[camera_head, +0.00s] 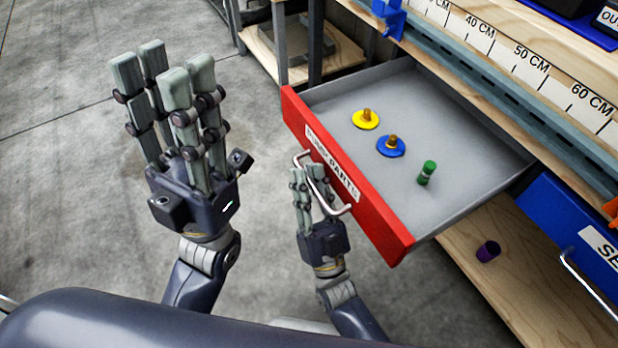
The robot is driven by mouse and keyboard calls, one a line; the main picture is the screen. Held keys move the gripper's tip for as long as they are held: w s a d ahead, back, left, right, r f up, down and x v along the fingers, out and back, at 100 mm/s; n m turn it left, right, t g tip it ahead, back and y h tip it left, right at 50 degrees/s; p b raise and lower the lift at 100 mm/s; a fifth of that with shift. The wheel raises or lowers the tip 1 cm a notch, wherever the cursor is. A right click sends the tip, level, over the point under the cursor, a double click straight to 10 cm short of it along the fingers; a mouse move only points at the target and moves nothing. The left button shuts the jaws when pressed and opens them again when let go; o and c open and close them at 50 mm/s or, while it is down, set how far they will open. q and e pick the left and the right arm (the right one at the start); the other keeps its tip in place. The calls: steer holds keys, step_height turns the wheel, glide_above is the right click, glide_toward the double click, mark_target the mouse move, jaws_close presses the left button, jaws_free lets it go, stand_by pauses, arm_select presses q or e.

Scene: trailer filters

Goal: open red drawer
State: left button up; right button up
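The red drawer (375,222) is pulled out from the workbench, with its grey inside showing. Its front has a white label, partly covered, and a metal bar handle (335,207). My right gripper (308,185) is at the handle, its fingers overlapping the bar. I cannot tell whether they are closed around it. My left gripper (172,85) is raised to the left of the drawer, fingers extended, open and empty, apart from the drawer.
In the drawer stand a yellow disc piece (366,119), a blue disc piece (391,147) and a green cylinder (427,172). A blue drawer (570,235) is at right. A purple cylinder (488,251) lies on the lower wooden shelf (500,300). Floor at left is clear.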

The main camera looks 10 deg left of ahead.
steer(key=v, duration=0.7)
steer(key=shift+s+f, duration=0.2)
stand_by(0.4)
